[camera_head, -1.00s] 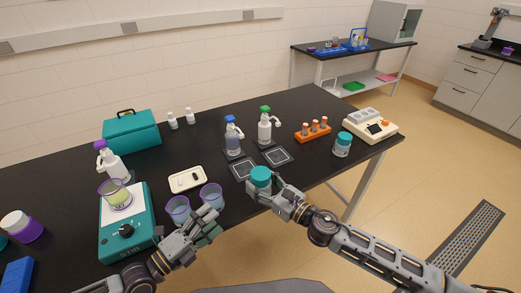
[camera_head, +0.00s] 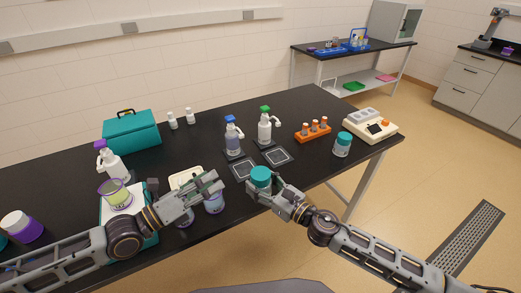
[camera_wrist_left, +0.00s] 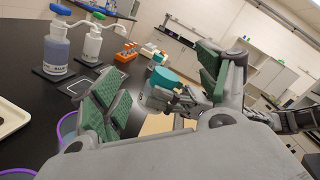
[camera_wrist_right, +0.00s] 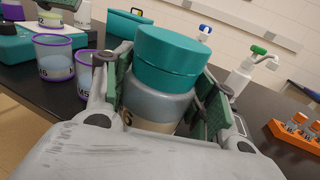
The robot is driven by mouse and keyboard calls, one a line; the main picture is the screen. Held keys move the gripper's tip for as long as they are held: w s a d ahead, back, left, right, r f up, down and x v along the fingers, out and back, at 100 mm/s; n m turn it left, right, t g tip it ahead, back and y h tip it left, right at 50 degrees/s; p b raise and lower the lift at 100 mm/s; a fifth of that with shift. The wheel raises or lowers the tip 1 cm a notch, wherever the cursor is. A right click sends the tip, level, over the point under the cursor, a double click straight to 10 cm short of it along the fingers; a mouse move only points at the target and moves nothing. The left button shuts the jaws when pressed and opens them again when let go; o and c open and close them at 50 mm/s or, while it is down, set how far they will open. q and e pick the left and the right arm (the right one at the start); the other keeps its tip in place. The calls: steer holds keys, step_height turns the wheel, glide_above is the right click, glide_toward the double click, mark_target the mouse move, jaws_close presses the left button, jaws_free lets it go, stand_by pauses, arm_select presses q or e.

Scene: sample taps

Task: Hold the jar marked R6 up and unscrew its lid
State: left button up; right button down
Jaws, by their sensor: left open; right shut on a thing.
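The jar, grey-blue with a teal lid (camera_wrist_right: 178,58), is upright between the fingers of my right gripper (camera_head: 264,190). A "6" shows on its partly hidden label in the right wrist view. The lid (camera_head: 261,174) is on the jar and stands clear above the fingers. My left gripper (camera_head: 217,186) is open and empty, to the left of the jar and apart from it. In the left wrist view, the lid (camera_wrist_left: 164,77) appears beyond and between the open green-padded fingers.
Purple-rimmed cups (camera_wrist_right: 53,62) stand below my left gripper, near a white tray (camera_head: 182,178) and a teal stirrer (camera_head: 109,237). Pump bottles (camera_head: 233,138), an orange rack (camera_head: 314,134) and another teal-lidded jar (camera_head: 342,146) stand farther back. The table's front right is clear.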

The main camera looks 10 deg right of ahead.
arm_select(q)
steer(key=w+d+f+m+g+y, duration=0.15)
steer(key=w+d+g+y, duration=0.4)
steer(key=w+d, duration=0.7)
steer(key=shift+d+r+g+y, duration=0.65)
steer(key=shift+d+g+y, duration=0.45)
steer(key=shift+d, duration=1.1)
step_height(320, 180, up, 5)
steer(key=m+g+y, duration=0.3)
steer(key=m+y, duration=0.1)
steer(key=y, duration=0.3)
glide_above(260, 173)
steer(key=d, duration=0.2)
steer(key=shift+w+a+r, duration=0.2)
steer(key=shift+w+a, duration=0.05)
steer(key=shift+w, duration=0.2)
steer(key=shift+s+a+r+m+y, duration=0.1)
steer(key=shift+s+a+m+y, duration=0.15)
steer(key=shift+s+a+m, duration=0.3)
steer(key=shift+w+a+f, duration=0.1)
steer(key=shift+f, duration=0.1)
steer(key=shift+f, duration=3.85)
